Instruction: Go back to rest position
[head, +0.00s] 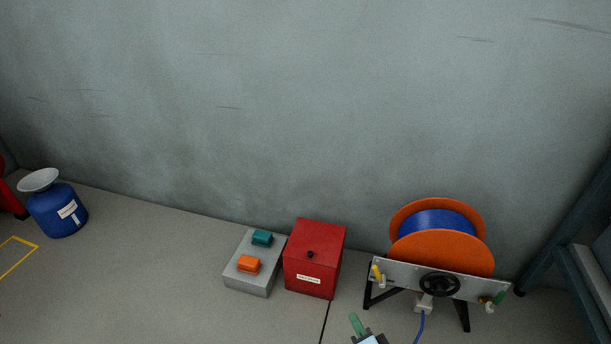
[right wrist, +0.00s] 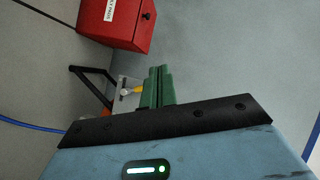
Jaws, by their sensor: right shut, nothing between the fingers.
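My right gripper (head: 357,325) shows at the bottom edge of the head view, with its green fingers pointing up and to the left. In the right wrist view its green fingers (right wrist: 158,86) are pressed together with nothing between them. It is in front of the red box (head: 313,262) and left of the orange and blue reel (head: 440,252), apart from both as far as I can see. My left gripper is not in the head view.
A grey block (head: 247,283) with a teal button (head: 262,238) and an orange button (head: 249,264) stands left of the red box. A blue container (head: 56,210) stands far left. A blue cable (head: 420,326) hangs from the reel stand. Floor between container and block is clear.

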